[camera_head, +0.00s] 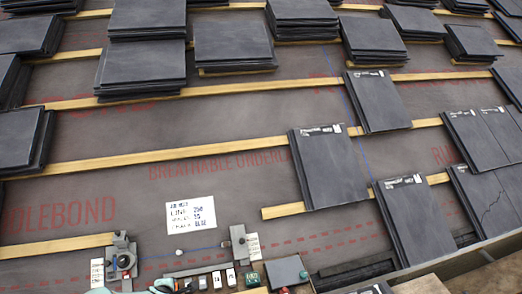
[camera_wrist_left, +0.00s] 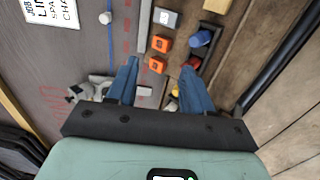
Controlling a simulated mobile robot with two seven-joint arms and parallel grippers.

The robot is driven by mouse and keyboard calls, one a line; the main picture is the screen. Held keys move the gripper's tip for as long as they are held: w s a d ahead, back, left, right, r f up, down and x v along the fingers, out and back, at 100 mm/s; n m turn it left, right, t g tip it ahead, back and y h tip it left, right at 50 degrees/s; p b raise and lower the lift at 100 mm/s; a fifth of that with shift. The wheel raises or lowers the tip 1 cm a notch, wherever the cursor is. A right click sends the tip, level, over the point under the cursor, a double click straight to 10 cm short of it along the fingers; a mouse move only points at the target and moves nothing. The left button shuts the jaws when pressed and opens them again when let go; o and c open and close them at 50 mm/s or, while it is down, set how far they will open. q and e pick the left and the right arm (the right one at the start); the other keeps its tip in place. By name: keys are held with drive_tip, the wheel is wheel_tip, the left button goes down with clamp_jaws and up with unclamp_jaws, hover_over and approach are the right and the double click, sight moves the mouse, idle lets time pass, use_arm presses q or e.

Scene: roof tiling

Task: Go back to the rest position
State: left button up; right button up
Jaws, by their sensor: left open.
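My left gripper (camera_wrist_left: 160,75) shows in the left wrist view with its two blue fingers spread apart. Nothing is held between them. Orange blocks (camera_wrist_left: 157,65) lie beyond and below the fingertips, apart from them.
Stacks of dark tiles (camera_head: 235,42) stand on wooden battens (camera_head: 180,155) up the roof. Single tiles (camera_head: 330,165) lie at the right. A white printed sheet (camera_head: 190,215) lies on the underlay. A metal fixture (camera_head: 122,258) and small blocks (camera_head: 216,279) are near the front edge.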

use_arm(q)
drive_tip(key=s+d+f+m+g+h+p, duration=0.1)
drive_tip(key=s+d+f+m+p, duration=0.15)
drive_tip(key=s+f, duration=0.2)
drive_tip(key=s+d+f+m+g+p, duration=0.1)
drive_tip(key=s+d+f+m+g, duration=0.1)
drive_tip(key=s+f+m, duration=0.3)
drive_tip(key=s+d+f+m+g+h+p, duration=0.1)
drive_tip(key=s+d+m+p, duration=0.15)
drive_tip(key=s, duration=0.45)
drive_tip(key=s+d+m+g+h+p, duration=0.1)
drive_tip(key=s+d+m+g, duration=0.1)
drive_tip(key=s, duration=0.6)
drive_tip(key=s+d+m+g+h+p, duration=0.1)
drive_tip(key=s+d+m+h, duration=0.1)
drive_tip(key=s+d+m, duration=0.2)
drive_tip(key=s+d, duration=0.3)
drive_tip(key=s, duration=0.1)
drive_tip(key=shift+d+r+m+g+p, duration=0.15)
drive_tip(key=shift+r+m+g+p, duration=0.15)
drive_tip(key=shift+r+g+p, duration=0.1)
use_arm(e)
wheel_tip(320, 180, up, 8)
drive_tip(key=shift+w+g, duration=0.2)
drive_tip(key=shift+g, duration=0.1)
drive_tip(key=shift+w+a+r, duration=0.1)
